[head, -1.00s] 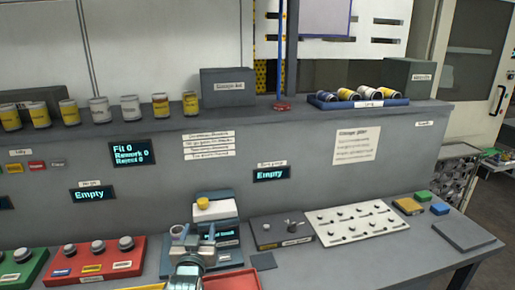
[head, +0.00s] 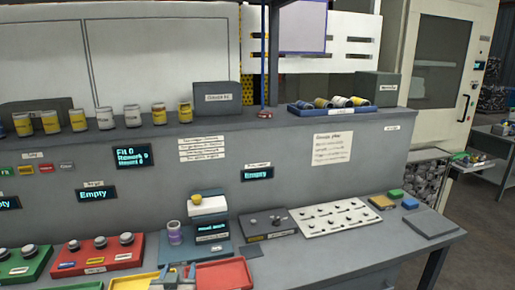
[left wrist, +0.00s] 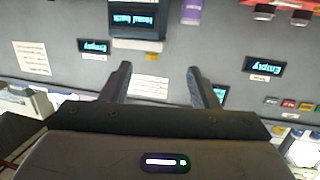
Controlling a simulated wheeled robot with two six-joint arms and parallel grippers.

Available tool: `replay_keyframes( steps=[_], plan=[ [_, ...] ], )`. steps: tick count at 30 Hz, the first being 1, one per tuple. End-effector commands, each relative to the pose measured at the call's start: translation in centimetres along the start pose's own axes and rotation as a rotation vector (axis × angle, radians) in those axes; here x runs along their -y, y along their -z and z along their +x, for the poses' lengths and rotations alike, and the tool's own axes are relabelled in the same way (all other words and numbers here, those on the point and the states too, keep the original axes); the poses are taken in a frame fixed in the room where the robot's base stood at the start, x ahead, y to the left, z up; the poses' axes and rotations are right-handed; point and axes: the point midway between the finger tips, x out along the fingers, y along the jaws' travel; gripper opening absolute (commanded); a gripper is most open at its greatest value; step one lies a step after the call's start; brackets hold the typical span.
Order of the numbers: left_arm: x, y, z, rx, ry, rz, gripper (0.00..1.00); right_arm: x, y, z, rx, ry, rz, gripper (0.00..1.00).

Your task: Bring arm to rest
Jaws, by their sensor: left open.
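My left gripper (head: 179,272) is at the bottom edge of the head view, in front of the blue-grey measuring station (head: 225,251). Its two fingers are apart with nothing between them, as the left wrist view (left wrist: 160,82) also shows. A purple-banded cylinder (head: 174,233) stands upright on the left part of the station, apart from the fingers. It shows partly at the top of the left wrist view (left wrist: 191,12). My right gripper is not in view.
A red tray (head: 224,274) and a yellow tray (head: 134,283) flank the gripper at the bench front. A red block with dark knobs (head: 97,255) lies left. A white pegged board (head: 325,217) lies right. Several cans line the upper shelf, with a blue tray (head: 340,109) of cylinders.

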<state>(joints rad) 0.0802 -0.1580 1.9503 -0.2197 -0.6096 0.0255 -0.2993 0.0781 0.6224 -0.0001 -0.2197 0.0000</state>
Motion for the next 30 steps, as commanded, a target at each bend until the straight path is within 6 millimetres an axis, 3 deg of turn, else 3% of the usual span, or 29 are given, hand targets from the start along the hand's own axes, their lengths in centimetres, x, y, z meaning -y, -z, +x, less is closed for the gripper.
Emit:
replay_keyframes(
  steps=[8,11,15,18,30],
  plan=[
    [2.8,-6.9,-5.6,0.236,0.005,0.028,0.55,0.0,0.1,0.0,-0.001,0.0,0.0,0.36],
    [4.1,-10.0,-9.1,0.36,0.004,0.045,0.55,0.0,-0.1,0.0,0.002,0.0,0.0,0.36],
    [5.9,-14.3,-15.4,0.566,-0.007,0.075,0.55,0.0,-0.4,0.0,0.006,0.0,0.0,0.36],
    [6.7,-16.4,-19.5,0.689,-0.016,0.095,0.55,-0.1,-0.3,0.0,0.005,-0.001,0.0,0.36],
    [8.7,-19.7,-31.1,1.016,-0.055,0.159,0.55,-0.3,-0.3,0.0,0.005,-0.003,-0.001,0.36]
  ],
)
